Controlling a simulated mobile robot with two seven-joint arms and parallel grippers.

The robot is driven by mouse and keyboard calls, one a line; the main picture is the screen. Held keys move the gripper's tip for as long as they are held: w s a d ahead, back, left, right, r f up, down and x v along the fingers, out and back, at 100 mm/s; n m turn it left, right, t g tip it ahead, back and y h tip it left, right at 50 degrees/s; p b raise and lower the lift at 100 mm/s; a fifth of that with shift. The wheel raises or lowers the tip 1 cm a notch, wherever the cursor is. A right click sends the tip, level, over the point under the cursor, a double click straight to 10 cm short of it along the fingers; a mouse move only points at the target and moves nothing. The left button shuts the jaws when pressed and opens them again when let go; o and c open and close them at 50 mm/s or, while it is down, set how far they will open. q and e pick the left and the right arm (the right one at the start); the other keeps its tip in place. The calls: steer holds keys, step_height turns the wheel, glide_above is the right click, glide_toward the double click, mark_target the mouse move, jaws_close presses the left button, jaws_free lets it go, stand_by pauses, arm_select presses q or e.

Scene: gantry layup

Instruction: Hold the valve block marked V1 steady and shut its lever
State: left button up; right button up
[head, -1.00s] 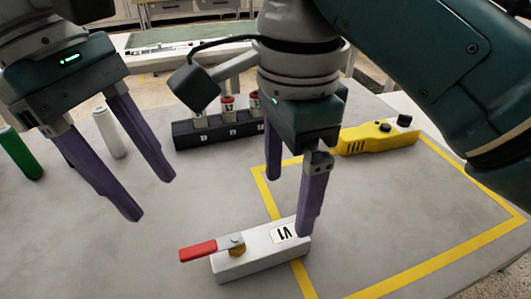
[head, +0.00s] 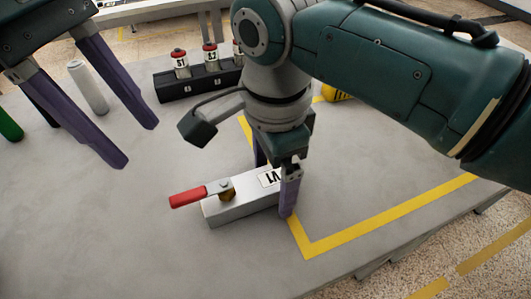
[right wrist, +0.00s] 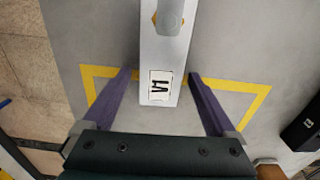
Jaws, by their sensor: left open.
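The white valve block V1 (head: 240,204) lies on the grey table, its V1 label near its right end. Its red lever (head: 188,197) points left, roughly along the block and past its end. My right gripper (head: 276,188) is open, with one finger on each side of the block's labelled end. In the right wrist view the block (right wrist: 162,55) stands between the fingertips (right wrist: 160,72), with small gaps showing; contact cannot be made out. The red lever handle is out of that view. My left gripper (head: 139,147) is open and empty, above the table left of the block.
A dark rack (head: 190,85) with red-capped bottles stands at the back. A white cylinder (head: 88,88) and a green one (head: 9,127) stand at the left. A yellow device (head: 336,93) is mostly hidden behind my right arm. Yellow tape (head: 380,220) marks the table; its front is clear.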

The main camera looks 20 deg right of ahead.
jaws_close()
stand_by(0.5)
